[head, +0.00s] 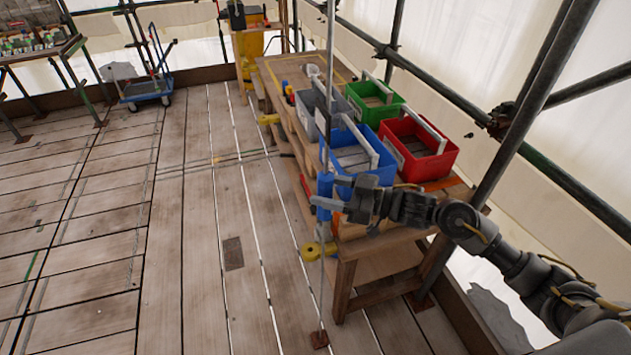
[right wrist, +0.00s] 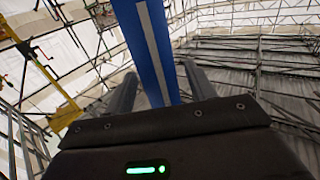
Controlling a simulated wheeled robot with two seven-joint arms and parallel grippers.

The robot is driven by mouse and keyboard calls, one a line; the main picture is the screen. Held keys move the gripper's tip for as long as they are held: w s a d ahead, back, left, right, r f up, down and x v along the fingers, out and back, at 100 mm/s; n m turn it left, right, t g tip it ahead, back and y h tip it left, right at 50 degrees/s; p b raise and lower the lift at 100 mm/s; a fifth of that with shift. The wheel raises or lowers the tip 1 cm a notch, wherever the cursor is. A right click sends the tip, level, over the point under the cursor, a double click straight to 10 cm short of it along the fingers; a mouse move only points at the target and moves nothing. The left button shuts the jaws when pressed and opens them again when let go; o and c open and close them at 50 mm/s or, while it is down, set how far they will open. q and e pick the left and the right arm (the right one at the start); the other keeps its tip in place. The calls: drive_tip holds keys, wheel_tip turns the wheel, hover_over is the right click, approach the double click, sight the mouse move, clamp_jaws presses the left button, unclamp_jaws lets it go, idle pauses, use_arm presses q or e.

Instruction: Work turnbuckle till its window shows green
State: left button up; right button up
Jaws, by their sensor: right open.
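The turnbuckle (head: 325,188) is a blue body on a thin upright rod, beside the near end of the wooden bench. In the right wrist view its blue body (right wrist: 148,40) fills the space ahead, with a pale strip along its length. I cannot make out any green in that strip. My right gripper (head: 330,192) is open at the turnbuckle. In the right wrist view the blue body stands between its two dark fingers (right wrist: 160,88), with a gap on at least the left side. My left gripper is out of view.
Blue (head: 357,160), red (head: 430,150), green (head: 375,103) and grey bins stand on the wooden bench (head: 350,235). A yellow fitting (head: 313,250) is low by the rod. Scaffold poles (head: 535,110) line the right.

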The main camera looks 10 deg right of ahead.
drive_tip(key=shift+x, duration=1.3)
drive_tip(key=shift+c, duration=0.4)
